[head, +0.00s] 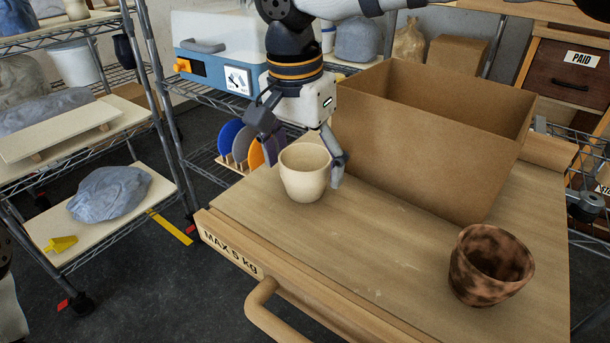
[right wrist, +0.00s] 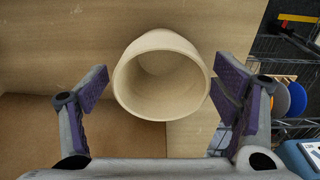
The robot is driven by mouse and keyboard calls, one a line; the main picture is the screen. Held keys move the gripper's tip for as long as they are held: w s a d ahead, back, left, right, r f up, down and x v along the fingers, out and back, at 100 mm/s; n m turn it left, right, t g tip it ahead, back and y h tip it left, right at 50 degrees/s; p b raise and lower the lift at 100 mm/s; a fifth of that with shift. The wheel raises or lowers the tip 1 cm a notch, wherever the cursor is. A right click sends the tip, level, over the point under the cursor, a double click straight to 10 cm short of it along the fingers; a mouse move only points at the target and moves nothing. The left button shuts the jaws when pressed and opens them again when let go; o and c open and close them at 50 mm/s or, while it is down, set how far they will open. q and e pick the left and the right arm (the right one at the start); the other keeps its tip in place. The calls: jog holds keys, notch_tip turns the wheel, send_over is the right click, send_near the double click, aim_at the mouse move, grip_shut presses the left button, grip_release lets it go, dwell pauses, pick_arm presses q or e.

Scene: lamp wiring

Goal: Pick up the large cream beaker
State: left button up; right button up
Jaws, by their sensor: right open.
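The large cream beaker (head: 305,174) stands upright on the wooden board near its back left corner, in front of the cardboard box. My right gripper (head: 312,150) is above and around it, with a finger on either side. In the right wrist view the beaker (right wrist: 162,80) sits between the two spread fingers of my right gripper (right wrist: 160,92), its open mouth facing the camera. Gaps show between the beaker and both finger pads, so the gripper is open and empty. My left gripper does not show in the head view.
A brown mottled pot (head: 488,266) stands at the front right of the board (head: 390,262). An open cardboard box (head: 420,150) rises right behind the beaker. Coloured plates (head: 230,140) stand in a rack at the left. The board's middle is clear.

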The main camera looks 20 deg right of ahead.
notch_tip(320, 180, down, 2)
jog(key=shift+w+d+f, duration=0.1)
jog(key=shift+w, duration=0.05)
jog(key=c, duration=1.3)
